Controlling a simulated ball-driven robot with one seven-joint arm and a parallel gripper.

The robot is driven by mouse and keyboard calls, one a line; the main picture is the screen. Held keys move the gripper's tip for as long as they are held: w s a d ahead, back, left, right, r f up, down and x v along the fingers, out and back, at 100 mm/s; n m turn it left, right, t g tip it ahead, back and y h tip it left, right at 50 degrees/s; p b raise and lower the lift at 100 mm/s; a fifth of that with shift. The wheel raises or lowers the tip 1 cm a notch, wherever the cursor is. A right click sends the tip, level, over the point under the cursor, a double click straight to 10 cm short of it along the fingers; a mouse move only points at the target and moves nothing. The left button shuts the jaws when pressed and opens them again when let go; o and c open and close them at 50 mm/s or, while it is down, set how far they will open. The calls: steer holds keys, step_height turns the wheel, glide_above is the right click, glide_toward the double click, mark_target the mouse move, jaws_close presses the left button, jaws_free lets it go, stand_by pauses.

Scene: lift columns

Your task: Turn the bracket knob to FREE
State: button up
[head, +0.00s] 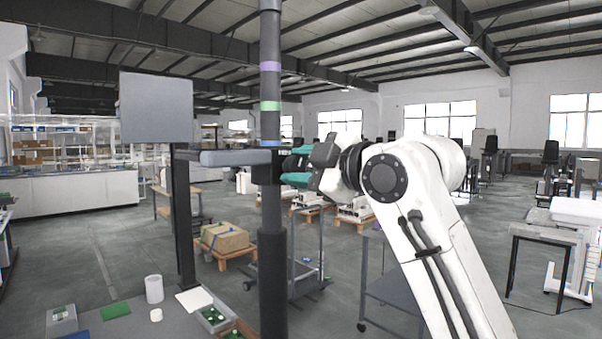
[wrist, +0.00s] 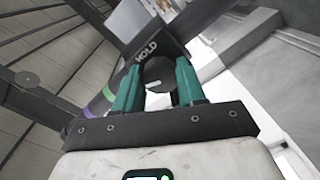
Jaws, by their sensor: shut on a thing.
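The dark bracket knob (wrist: 158,70) is between the teal fingers of my gripper (wrist: 160,86) in the wrist view. A short white mark shows on the knob's near face. The bracket's dark face above it carries the word HOLD (wrist: 146,51); no FREE label is visible. In the head view my gripper (head: 293,168) reaches from the right to the dark bracket (head: 264,172) on the upright column (head: 271,205). The knob is hidden there by the fingers. My gripper is shut on the knob.
The column has purple, green and blue bands (head: 271,106). A blue-grey beam (head: 235,158) runs left from the bracket. A grey panel (head: 156,106) stands beyond it on a dark post. A white cup (head: 154,289) and small trays are on the table below.

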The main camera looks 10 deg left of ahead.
steer(key=shift+s+n+b, duration=0.1)
steer(key=shift+n+b, duration=0.25)
steer(key=shift+n, duration=1.75)
steer(key=o, duration=1.1)
steer(key=shift+c, duration=0.2)
steer(key=b+v, duration=0.2)
steer(key=v, duration=0.8)
steer(key=shift+s+d, duration=0.2)
steer(key=shift+s, duration=0.1)
